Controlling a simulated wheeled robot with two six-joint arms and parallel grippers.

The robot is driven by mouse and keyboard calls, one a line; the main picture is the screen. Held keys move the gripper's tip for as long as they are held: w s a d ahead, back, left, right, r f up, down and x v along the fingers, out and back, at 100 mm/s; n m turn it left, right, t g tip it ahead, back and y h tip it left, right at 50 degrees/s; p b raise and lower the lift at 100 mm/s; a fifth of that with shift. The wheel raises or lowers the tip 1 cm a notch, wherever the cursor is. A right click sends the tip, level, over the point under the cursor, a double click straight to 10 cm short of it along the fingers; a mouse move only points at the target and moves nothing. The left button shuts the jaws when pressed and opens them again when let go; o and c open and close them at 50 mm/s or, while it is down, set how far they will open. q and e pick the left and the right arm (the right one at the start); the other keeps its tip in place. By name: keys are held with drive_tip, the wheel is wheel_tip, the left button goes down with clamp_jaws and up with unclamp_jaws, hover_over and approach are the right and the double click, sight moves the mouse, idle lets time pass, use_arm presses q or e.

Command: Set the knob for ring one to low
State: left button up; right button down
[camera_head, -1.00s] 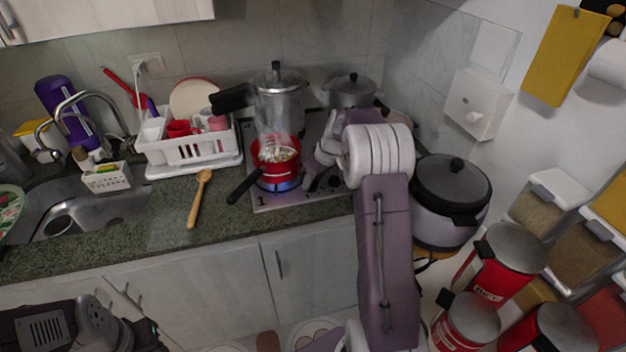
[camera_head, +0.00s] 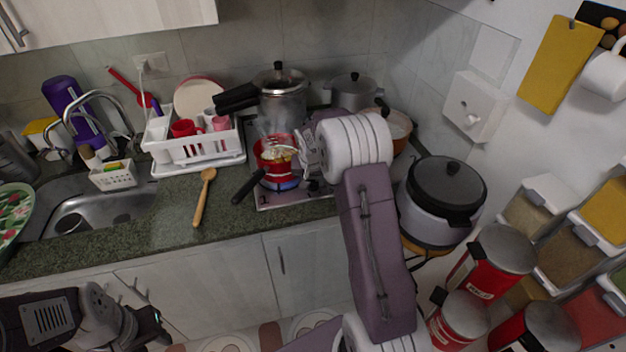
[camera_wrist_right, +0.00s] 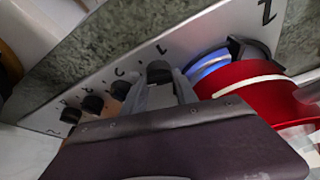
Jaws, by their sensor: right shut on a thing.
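In the right wrist view, a row of black knobs runs along the steel stove panel (camera_wrist_right: 205,48). The knob beside the mark 1, ring one's knob (camera_wrist_right: 158,70), is between the two fingers of my right gripper (camera_wrist_right: 160,88), which is shut on it. Its pointer setting cannot be read.
Other black knobs (camera_wrist_right: 92,103) line the panel close by. The red pot's black handle (camera_head: 248,186) points to the front left. A steel pot (camera_head: 280,95) and a lidded pan (camera_head: 352,90) stand behind. A rice cooker (camera_head: 440,205) is at the right; a wooden spoon (camera_head: 204,195) lies left.

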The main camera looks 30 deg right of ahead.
drive_tip(key=shift+m, duration=0.5)
drive_tip(key=c, duration=1)
unclamp_jaws()
drive_tip(key=shift+o, duration=0.2)
drive_tip(key=shift+r, duration=0.1)
drive_tip(key=v, duration=0.9)
drive_tip(key=shift+w+a+b, duration=0.2)
drive_tip(key=shift+b, duration=0.1)
